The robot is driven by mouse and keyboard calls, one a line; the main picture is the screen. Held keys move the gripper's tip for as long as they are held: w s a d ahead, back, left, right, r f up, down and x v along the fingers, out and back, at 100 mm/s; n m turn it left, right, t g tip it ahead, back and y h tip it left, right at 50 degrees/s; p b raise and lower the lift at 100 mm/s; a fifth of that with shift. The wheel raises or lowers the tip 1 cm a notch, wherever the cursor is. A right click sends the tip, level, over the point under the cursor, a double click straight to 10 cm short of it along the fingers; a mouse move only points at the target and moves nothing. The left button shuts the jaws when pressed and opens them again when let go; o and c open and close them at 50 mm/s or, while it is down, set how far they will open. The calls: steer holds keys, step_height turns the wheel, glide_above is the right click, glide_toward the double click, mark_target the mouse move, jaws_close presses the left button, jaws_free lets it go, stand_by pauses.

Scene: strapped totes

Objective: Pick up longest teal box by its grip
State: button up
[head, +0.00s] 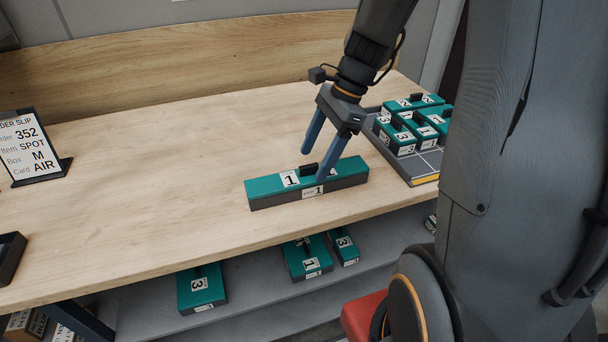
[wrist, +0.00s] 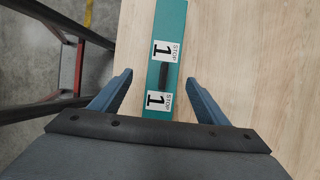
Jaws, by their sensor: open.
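The long teal box (head: 340,170) lies on the wooden table near its front edge, with a dark lower part and labels marked 1. Its black grip (head: 309,169) stands up from the middle of the top. In the wrist view the teal box (wrist: 171,20) runs up the picture, and its dark grip (wrist: 164,75) lies between two "STOP 1" labels. My gripper (head: 314,160) is open above the box. In the wrist view its blue fingers (wrist: 157,93) are on either side of the box, with nothing held. Whether a fingertip touches the box I cannot tell.
A grey tray (head: 425,165) with several shorter teal boxes (head: 398,138) stands at the right. More teal boxes (head: 306,258) sit on the shelf below. An order slip stand (head: 32,150) and a black tray (head: 10,258) are at the left.

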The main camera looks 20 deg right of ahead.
mark_target(304, 175)
steer(key=x, duration=0.2)
steer(key=shift+a+f, duration=0.25)
steer(key=shift+w+p+x, duration=0.1)
steer(key=shift+p+x, duration=0.25)
steer(key=shift+x, duration=0.85)
steer(key=shift+w+p+x, duration=0.15)
steer(key=shift+p+x, duration=0.2)
steer(key=shift+x, duration=0.85)
steer(key=c, duration=1.6)
